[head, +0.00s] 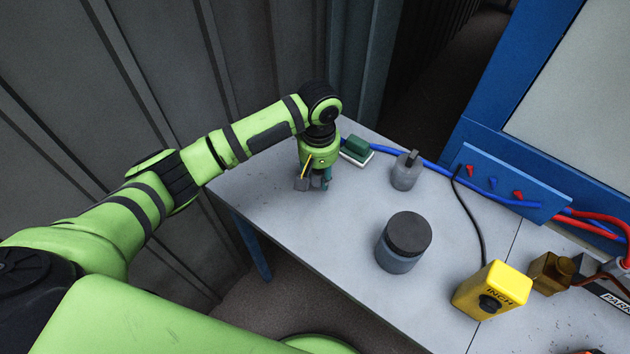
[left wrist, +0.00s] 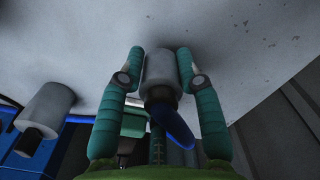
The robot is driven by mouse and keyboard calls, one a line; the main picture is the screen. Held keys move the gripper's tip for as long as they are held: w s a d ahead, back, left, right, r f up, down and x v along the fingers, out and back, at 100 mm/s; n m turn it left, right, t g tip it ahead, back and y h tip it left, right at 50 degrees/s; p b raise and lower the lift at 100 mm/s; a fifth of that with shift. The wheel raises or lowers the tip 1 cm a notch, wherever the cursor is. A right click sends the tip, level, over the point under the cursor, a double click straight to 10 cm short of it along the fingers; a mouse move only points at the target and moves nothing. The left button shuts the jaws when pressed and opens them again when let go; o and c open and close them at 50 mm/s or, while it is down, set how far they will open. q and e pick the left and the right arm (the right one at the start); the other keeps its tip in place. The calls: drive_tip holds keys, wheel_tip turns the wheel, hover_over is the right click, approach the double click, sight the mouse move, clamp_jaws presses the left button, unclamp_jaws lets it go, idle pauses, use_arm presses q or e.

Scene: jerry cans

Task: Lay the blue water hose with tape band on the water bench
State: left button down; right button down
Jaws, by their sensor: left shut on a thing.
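My left gripper (head: 314,185) is low over the far left part of the grey bench (head: 290,228). In the left wrist view its teal fingers (left wrist: 163,72) are shut on a grey cylindrical piece (left wrist: 162,66). A dark neck and a blue rounded piece (left wrist: 172,126) lie at its near end; I cannot tell whether these belong to the hose. A blue hose (head: 425,161) runs along the bench's back edge from behind the gripper to a blue panel. No tape band can be made out. My right gripper is not in view.
A green block on a white base (head: 357,148), a grey weight with a knob (head: 405,174) and a dark-lidded jar (head: 403,242) stand right of the gripper. A yellow box (head: 491,290) and a black cable are farther right. The front left of the bench is clear.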

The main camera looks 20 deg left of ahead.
sight(312, 195)
use_arm(q)
drive_tip(key=shift+s+a+f, duration=0.15)
drive_tip(key=shift+a+f, duration=0.3)
drive_tip(key=shift+a, duration=0.1)
drive_tip(key=shift+f+p, duration=0.45)
drive_tip(key=shift+f, duration=1.5)
drive_tip(key=shift+f, duration=0.25)
drive_tip(key=shift+s+f, duration=0.3)
drive_tip(key=shift+f, duration=0.05)
drive_tip(key=c, duration=0.9)
unclamp_jaws()
drive_tip(key=shift+s+f, duration=0.1)
drive_tip(key=shift+o, duration=0.2)
drive_tip(key=shift+f, duration=0.1)
